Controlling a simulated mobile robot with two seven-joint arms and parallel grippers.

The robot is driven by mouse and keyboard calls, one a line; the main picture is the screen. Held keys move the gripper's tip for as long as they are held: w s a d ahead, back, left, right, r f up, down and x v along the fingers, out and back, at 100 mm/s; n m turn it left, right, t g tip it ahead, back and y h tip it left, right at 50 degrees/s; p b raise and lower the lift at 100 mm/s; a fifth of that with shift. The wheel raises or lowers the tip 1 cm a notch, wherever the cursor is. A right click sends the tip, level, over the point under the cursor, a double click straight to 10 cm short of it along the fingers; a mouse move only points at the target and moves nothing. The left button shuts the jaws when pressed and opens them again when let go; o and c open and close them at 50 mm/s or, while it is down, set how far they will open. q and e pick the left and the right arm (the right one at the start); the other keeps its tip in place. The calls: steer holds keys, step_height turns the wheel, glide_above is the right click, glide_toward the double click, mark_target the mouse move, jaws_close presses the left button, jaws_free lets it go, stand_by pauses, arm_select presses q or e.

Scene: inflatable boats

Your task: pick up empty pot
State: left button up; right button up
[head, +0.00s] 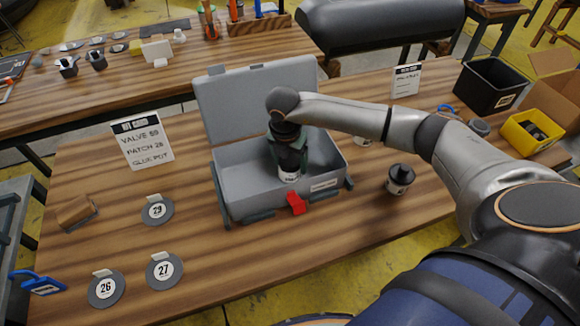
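A dark pot with a white label (290,176) is inside the open grey case (236,204), mostly covered by my gripper. My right gripper (289,160) points down into the case with its fingers on either side of this pot. Whether the fingers press on it cannot be told. Another pot (362,141) shows partly behind my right arm. I cannot tell from looks which pot is empty. My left gripper is not in view.
The case lid (250,92) stands raised behind, and a red latch (297,203) is at its front. A sign (142,140) reads valve 59, patch 28, glue pot. Numbered discs (107,288) lie at left. A black bin (488,85) and yellow bin (530,132) stand right.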

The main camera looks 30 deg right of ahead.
steer(key=c, duration=0.8)
steer(key=shift+r, duration=0.1)
steer(key=shift+c, duration=0.2)
